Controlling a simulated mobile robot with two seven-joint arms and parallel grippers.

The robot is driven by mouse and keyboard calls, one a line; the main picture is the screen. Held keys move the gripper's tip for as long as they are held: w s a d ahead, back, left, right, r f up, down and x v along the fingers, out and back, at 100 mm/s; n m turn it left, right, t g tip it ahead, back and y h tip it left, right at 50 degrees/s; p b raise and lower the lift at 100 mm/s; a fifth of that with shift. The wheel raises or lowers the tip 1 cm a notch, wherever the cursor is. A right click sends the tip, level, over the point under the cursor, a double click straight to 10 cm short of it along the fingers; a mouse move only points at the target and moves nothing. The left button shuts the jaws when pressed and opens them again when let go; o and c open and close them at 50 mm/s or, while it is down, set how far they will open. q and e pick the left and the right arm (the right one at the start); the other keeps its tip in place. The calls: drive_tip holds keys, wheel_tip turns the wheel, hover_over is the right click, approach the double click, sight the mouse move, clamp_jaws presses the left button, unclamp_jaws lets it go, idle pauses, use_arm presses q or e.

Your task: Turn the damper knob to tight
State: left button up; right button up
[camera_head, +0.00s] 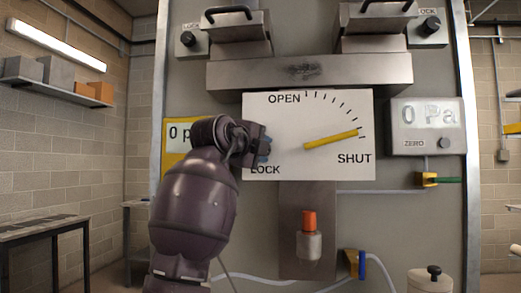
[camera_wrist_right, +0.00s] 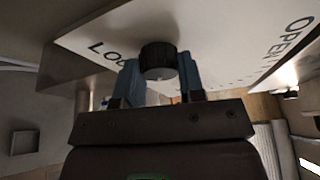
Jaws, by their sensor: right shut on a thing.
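A white dial plate (camera_head: 300,165) reads OPEN, SHUT and LOCK, and its yellow pointer (camera_head: 331,139) points right, a little above SHUT. My right gripper (camera_head: 264,148) is at the plate's left side, just above LOCK. In the right wrist view, the blue fingers of my right gripper (camera_wrist_right: 160,78) are on either side of a round black knob (camera_wrist_right: 158,57) beside the LOCK lettering, shut on it. In the head view my gripper and wrist hide this knob, and its setting cannot be read. My left gripper is not in view.
A 0 Pa display (camera_head: 427,127) is to the right of the plate, and a yellow-edged display (camera_head: 178,135) is partly behind my arm. Below the plate is an orange-handled valve (camera_head: 309,222). A metal bar (camera_head: 310,72) spans above the plate. A table (camera_head: 45,228) stands at left.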

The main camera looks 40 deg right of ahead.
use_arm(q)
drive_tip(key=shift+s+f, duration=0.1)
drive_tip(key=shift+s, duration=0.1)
use_arm(e)
drive_tip(key=o, duration=0.9)
use_arm(q)
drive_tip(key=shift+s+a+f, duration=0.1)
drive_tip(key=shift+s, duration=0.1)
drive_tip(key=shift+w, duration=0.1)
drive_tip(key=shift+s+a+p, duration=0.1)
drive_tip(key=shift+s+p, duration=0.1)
drive_tip(key=shift+p, duration=0.3)
use_arm(e)
drive_tip(key=f+v, duration=0.1)
drive_tip(key=v, duration=0.9)
drive_tip(key=shift+s+a+r, duration=0.2)
drive_tip(key=shift+a+r, duration=0.15)
drive_tip(key=shift+r, duration=0.15)
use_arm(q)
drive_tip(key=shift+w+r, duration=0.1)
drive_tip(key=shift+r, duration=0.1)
